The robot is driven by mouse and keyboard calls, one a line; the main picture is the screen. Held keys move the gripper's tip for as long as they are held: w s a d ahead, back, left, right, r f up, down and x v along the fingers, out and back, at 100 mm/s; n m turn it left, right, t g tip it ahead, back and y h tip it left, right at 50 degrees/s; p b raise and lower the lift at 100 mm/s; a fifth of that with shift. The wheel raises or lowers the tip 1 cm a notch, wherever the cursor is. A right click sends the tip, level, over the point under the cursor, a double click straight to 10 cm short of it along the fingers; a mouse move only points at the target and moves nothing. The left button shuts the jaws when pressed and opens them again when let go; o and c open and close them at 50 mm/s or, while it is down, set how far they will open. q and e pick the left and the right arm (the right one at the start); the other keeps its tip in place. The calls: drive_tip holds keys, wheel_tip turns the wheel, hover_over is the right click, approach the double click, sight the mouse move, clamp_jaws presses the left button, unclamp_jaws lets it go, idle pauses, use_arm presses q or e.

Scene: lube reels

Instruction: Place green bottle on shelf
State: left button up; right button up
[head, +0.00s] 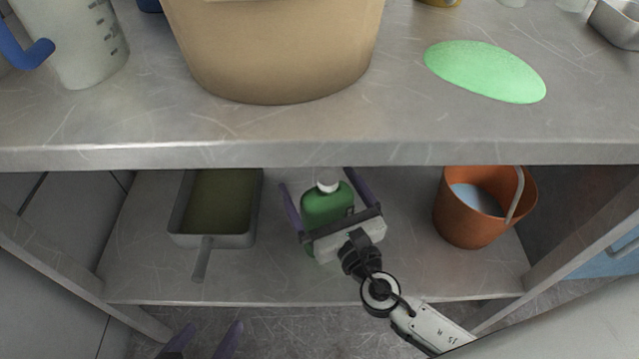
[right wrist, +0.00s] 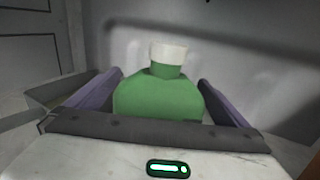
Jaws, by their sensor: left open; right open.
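The green bottle (head: 322,204) with a white cap stands upright on the lower shelf (head: 265,273), between a grey pan and an orange bucket. My right gripper (head: 324,180) is open, with one purple finger on each side of the bottle. In the right wrist view the bottle (right wrist: 160,97) sits between the open fingers, and its lower part is hidden by the gripper's body. My left gripper (head: 205,341) is open and empty at the bottom edge of the head view, in front of and below the shelf.
A grey pan (head: 247,240) with a handle stands left of the bottle. An orange bucket (head: 470,222) stands to its right. The counter top (head: 300,155) overhangs the shelf and holds a tan tub (head: 275,60), a jug (head: 85,45) and a green disc (head: 487,72).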

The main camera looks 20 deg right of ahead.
sight(334, 213)
drive_tip(key=s, duration=0.7)
drive_tip(key=s+d, duration=0.1)
drive_tip(key=s, duration=0.3)
drive_tip(key=shift+s+d, duration=0.1)
drive_tip(key=shift+s, duration=0.25)
